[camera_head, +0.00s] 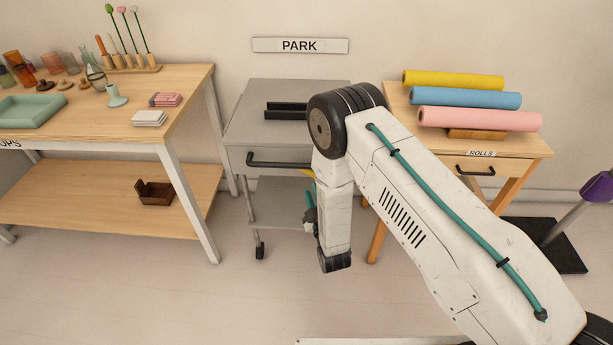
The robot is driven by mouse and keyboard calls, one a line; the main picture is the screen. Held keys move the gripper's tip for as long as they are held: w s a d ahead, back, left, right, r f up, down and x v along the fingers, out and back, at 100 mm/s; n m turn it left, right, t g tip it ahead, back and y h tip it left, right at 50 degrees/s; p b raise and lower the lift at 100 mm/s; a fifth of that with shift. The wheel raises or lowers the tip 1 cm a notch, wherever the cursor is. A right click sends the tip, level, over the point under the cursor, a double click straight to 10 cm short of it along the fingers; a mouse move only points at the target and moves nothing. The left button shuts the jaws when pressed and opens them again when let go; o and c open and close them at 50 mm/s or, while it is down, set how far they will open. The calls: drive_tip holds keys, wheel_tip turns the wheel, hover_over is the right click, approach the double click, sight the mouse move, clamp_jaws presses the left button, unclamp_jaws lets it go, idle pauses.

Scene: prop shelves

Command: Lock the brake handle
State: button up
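A grey metal cart (252,130) stands under the PARK sign, between the two wooden tables. A dark bar handle (272,163) runs along its front. I cannot make out for sure which part is the brake handle. A small yellow piece (308,174) shows at the cart's front, right beside my arm, which hides most of it. My arm bends down in front of the cart's right side. A small dark and teal part (310,205) shows just left of my arm; I cannot tell what it is. I see no gripper fingers.
A wooden table (184,118) with jars, flowers and a green tray stands at left. A table with coloured rolls (464,98) stands at right, partly behind my arm. A dark base with a pole (548,246) stands far right. The floor at front left is clear.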

sight(305, 172)
drive_tip(key=shift+t, duration=0.3)
drive_tip(key=x, duration=0.7)
drive_tip(key=shift+a+r, duration=0.1)
drive_tip(key=shift+r, duration=0.1)
drive_tip(key=shift+c, duration=0.3)
clamp_jaws()
